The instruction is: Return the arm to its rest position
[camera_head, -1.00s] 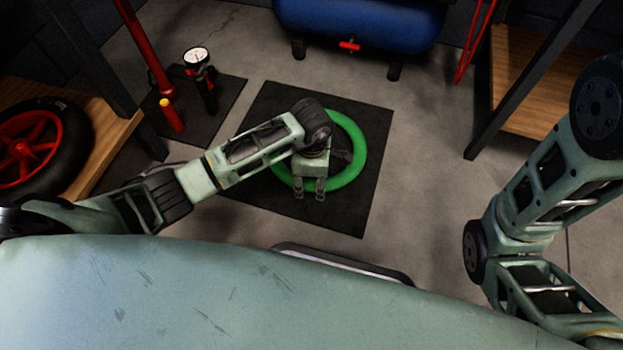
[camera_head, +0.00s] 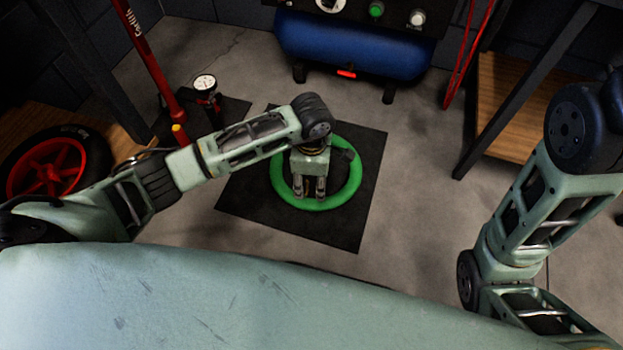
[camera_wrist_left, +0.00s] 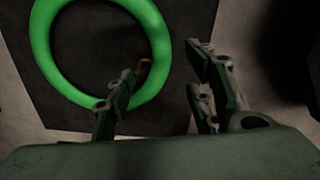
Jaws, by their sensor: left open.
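My left arm (camera_head: 245,142) reaches in from the left. Its gripper (camera_head: 310,192) points down over the green ring (camera_head: 348,185), which lies on a dark square mat (camera_head: 345,228) on the floor. In the left wrist view the two fingers (camera_wrist_left: 160,95) stand well apart with nothing between them. The green ring (camera_wrist_left: 42,45) shows there at upper left, with one finger overlapping its edge in the picture. Whether finger and ring touch cannot be told. My right arm (camera_head: 525,215) is folded at the right, and its gripper is out of view.
A blue tank (camera_head: 350,45) stands at the back. A pump with a round gauge (camera_head: 205,83) and a red pole (camera_head: 150,58) stand at upper left. A red-rimmed wheel (camera_head: 45,170) is at far left, a wooden shelf (camera_head: 515,105) at right. The floor right of the mat is clear.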

